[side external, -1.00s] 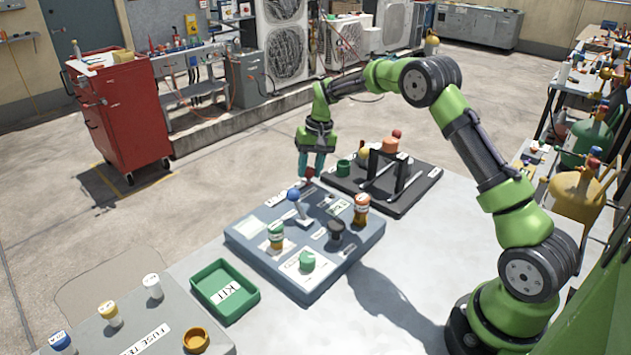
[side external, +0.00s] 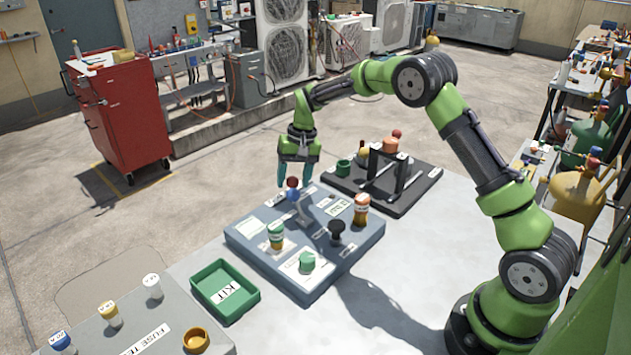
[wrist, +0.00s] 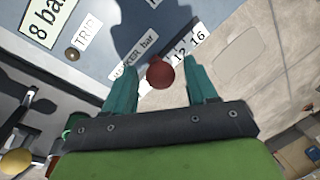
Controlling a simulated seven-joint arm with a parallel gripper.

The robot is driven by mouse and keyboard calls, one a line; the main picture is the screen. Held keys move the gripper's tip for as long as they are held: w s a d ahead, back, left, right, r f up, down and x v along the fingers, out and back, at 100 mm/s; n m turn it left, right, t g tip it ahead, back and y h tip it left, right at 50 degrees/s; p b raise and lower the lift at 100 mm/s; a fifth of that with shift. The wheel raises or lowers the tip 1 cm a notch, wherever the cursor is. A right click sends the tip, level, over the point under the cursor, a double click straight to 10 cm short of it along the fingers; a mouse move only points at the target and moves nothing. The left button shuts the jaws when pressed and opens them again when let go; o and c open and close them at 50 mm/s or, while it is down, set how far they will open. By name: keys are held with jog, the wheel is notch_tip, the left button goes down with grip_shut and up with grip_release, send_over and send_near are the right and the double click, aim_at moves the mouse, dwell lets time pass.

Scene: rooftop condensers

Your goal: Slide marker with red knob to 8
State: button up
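The marker's red knob (side external: 292,183) stands up at the far left part of the grey-blue panel (side external: 345,262), just behind a blue ball-topped lever (side external: 294,196). In the wrist view the red knob (wrist: 160,74) sits between my fingers, with a visible gap on each side. My gripper (side external: 295,184) is open around the knob; its spread teal fingers also show in the wrist view (wrist: 159,64). The scale (wrist: 190,48) shows 12 and 16 to the right of the knob; the mark at the knob itself is hidden. A card (wrist: 46,20) reads "8 ba", cut off by the frame.
The blue lever stands close in front of my gripper. The panel also bears a green-topped part (side external: 276,235), an orange-topped part (side external: 361,208), a black knob (side external: 336,230) and a green knob (side external: 307,261). A dark rack (side external: 425,190) stands behind; a green tray (side external: 205,268) lies left.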

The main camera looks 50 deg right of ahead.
notch_tip(320, 180, up, 17)
jog(key=s+d, duration=0.1)
jog(key=d, duration=0.1)
jog(key=shift+s+d+f, duration=0.2)
jog(key=shift+s+d, duration=0.15)
jog(key=shift+s, duration=0.05)
dwell(0.3)
jog(key=s+a+n+t, duration=0.1)
jog(key=s+a+t, duration=0.2)
jog(key=s, duration=1.1)
jog(key=s+a+r+n+t, duration=0.1)
jog(key=s+a+t, duration=0.2)
jog(key=s+a, duration=0.5)
jog(key=shift+s+r+n, duration=0.15)
jog(key=shift+s+n, duration=0.25)
jog(key=shift+s, duration=2.95)
